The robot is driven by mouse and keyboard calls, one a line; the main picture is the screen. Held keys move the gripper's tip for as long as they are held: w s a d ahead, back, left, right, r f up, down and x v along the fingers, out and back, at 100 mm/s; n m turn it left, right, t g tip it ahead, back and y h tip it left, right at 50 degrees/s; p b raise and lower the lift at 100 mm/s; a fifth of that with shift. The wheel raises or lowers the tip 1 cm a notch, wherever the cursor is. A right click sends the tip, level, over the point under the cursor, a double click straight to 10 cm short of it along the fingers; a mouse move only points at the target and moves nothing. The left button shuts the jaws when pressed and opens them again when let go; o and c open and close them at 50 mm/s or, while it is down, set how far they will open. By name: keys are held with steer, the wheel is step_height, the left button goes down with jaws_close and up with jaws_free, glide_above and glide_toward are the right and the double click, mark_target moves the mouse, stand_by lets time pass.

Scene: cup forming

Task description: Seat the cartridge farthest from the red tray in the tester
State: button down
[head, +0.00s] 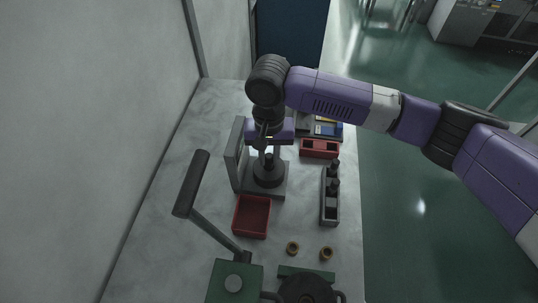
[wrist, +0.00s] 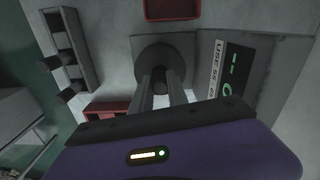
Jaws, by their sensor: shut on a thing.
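The grey tester (head: 279,189) stands on the bench with an upright panel (head: 236,155) on its left; its round dark socket (head: 268,180) is also in the wrist view (wrist: 143,52). My gripper (head: 269,150) is above the socket, its fingers shut on a dark cartridge (wrist: 159,88). The cartridge is mostly hidden between the fingers; I cannot tell whether it touches the socket. The grey rack (head: 330,216) holds two dark cartridges (head: 333,187) (head: 335,166), with an open slot at its near end. The red tray (head: 252,217) is empty in front of the tester.
A red block with openings (head: 319,148) lies behind the rack. Two small brass rings (head: 292,248) (head: 326,254) lie in front. A green lever press (head: 234,282) stands at the near edge, its dark handle (head: 192,183) rising left of the red tray. A wall bounds the left.

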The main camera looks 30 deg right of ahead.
steer(key=shift+f, duration=0.15)
steer(key=c, duration=1.3)
jaws_free()
steer(key=shift+f, duration=0.1)
step_height(320, 180, up, 12)
steer(key=b, duration=0.1)
steer(key=shift+r, duration=0.2)
